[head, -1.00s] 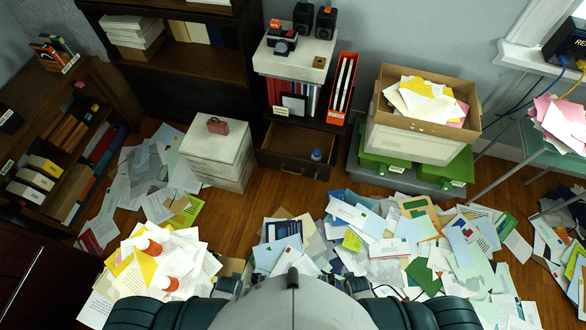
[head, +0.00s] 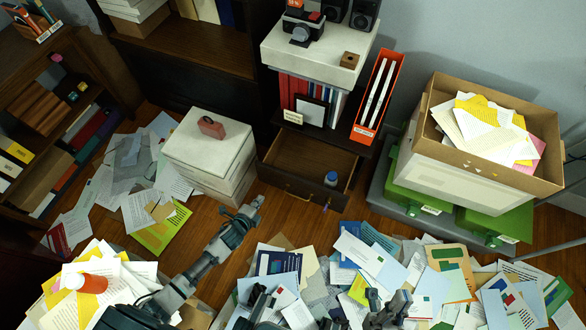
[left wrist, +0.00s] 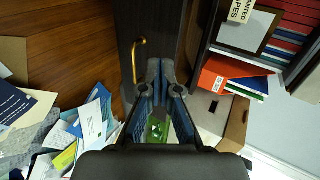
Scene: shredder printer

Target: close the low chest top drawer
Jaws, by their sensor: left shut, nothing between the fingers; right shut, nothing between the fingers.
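The low chest's top drawer (head: 306,192) stands pulled open in the head view, below the shelf with red books. A blue-capped bottle (head: 331,179) is in its right end. In the left wrist view the dark drawer front (left wrist: 131,85) shows its brass handle (left wrist: 138,58). My left gripper (head: 252,203) is shut and empty, close to the left end of the drawer front; its fingertips (left wrist: 161,66) are beside the handle. I cannot tell whether they touch the front. My right gripper (head: 386,300) is shut at the bottom edge, partly cut off.
A white paper stack (head: 208,150) with a red stapler-like item stands left of the drawer. Green bins (head: 420,195) under a paper-filled cardboard box (head: 490,170) stand to the right. Loose papers (head: 380,265) cover the floor in front; some bare wood floor shows near the drawer.

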